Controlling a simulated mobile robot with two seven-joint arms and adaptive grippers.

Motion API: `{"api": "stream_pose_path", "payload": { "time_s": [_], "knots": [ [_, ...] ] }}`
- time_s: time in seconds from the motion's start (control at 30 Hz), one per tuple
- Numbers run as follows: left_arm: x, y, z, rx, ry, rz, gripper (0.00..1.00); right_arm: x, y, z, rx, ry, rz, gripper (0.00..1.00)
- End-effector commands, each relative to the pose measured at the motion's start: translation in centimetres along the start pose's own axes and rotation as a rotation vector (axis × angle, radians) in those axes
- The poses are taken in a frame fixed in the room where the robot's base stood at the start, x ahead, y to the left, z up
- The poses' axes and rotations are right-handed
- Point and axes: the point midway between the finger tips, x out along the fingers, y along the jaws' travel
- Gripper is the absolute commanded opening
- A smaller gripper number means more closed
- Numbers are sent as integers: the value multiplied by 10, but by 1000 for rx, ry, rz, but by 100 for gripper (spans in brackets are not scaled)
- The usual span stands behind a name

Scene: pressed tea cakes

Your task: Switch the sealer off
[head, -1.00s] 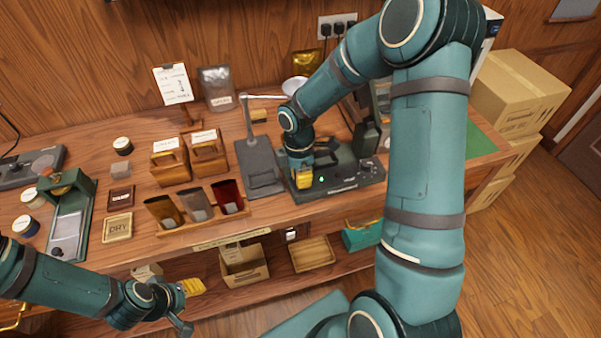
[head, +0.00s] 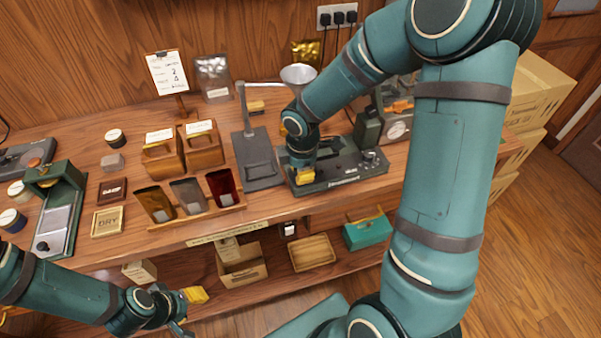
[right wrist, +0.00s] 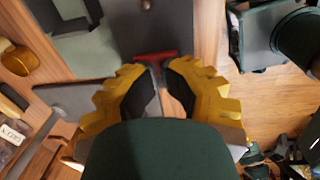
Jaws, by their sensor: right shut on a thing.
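The sealer (head: 345,172) is the low dark green machine on the bench in the head view, with a knob (head: 369,157) at its right. My right gripper (head: 304,176) reaches down to its front left. In the right wrist view, the yellow fingers (right wrist: 164,76) are closed in on a red part (right wrist: 155,57), which looks like the sealer's switch; the fingers partly hide it. No green light shows on the sealer's front now. My left gripper (head: 190,308) is low at the front, apart from the sealer; its opening is unclear.
A rack of pouches (head: 205,213) and wooden boxes (head: 183,153) stand left of the sealer. A grey stand (head: 258,165) is close beside it. Cardboard boxes (head: 537,90) are stacked at the right. A lower shelf holds a wooden tray (head: 312,253) and a teal box (head: 365,232).

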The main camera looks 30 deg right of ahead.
Motion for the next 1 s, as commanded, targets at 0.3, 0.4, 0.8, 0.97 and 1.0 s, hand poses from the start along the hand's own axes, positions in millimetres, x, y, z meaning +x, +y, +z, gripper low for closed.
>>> {"api": "stream_pose_path", "payload": {
  "time_s": [0.3, 0.4, 0.8, 0.97, 1.0],
  "knots": [
    [0, 0, -1, 0, 2, 0, 47, 6, -6, 0, 1, -2, -22, 0],
    [-1, 0, -1, 0, 2, 0, 47, 6, -3, 0, 1, -2, -23, 0],
    [-4, 2, -1, -1, 2, 0, 47, 8, 13, 0, -1, 2, -10, 0],
    [-4, 2, -1, -1, 2, 0, 47, 7, 14, 0, -1, 1, -7, 0],
    [-4, 2, -1, -1, 2, 0, 47, 7, 15, 0, -1, 1, -6, 0]
  ]
}}
